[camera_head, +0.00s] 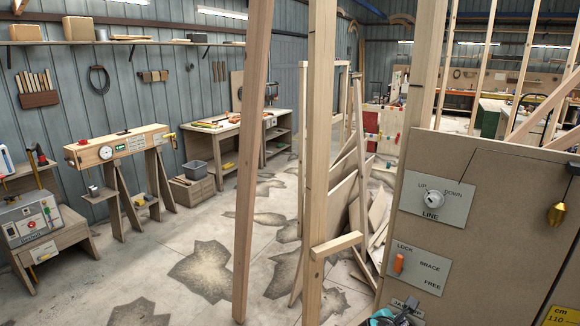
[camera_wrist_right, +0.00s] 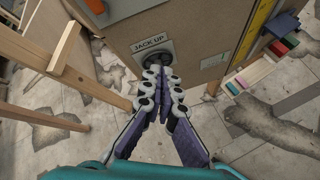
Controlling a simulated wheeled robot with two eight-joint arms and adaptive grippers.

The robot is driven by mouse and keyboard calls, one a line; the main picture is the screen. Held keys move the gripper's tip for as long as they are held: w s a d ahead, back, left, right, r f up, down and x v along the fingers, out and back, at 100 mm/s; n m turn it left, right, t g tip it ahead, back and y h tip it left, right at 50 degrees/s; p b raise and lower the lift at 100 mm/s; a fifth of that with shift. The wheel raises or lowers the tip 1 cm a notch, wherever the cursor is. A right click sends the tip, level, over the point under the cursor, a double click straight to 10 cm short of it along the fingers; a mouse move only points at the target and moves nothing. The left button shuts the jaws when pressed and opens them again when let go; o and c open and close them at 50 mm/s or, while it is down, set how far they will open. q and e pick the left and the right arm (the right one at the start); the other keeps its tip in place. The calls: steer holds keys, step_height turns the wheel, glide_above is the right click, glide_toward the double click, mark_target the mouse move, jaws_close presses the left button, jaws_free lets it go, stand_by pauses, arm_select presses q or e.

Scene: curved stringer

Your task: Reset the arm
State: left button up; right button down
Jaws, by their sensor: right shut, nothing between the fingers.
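My right gripper (camera_wrist_right: 160,78) is shut and empty, its fingers together in the right wrist view. Its tips are at or just in front of the dark round control under the JACK UP label (camera_wrist_right: 152,43); I cannot tell whether they touch. A teal part of my right arm shows at the bottom edge of the head view, below the partly hidden jack label (camera_head: 407,304). The brown panel (camera_head: 487,205) carries a white LINE knob (camera_head: 433,199) between UP and DOWN. Below it an orange lever (camera_head: 398,262) is beside LOCK, BRACE and FREE. My left gripper is not in view.
Upright wooden posts (camera_head: 321,130) stand left of the panel, with a short crosspiece (camera_head: 336,245). A brass plumb bob (camera_head: 557,215) hangs at the panel's right. Colored blocks (camera_wrist_right: 283,32) lie right of the panel. A workbench (camera_head: 230,128) stands by the wall. Stained floor lies open between.

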steer(key=s+a+f+m+y, duration=0.2)
steer(key=s+a+m, duration=0.3)
steer(key=m, duration=0.5)
steer(key=s+a+f+m+y+b, duration=0.1)
steer(key=s+a+f+m+y, duration=0.2)
steer(key=s+m, duration=0.7)
steer(key=shift+s+a+f+m+g+y, duration=0.15)
steer(key=shift+a+m+g+y, duration=0.15)
steer(key=shift+a+m+y, duration=0.55)
steer(key=shift+a+n+y, duration=0.1)
steer(key=shift+n+y, duration=0.15)
steer(key=shift+y, duration=0.1)
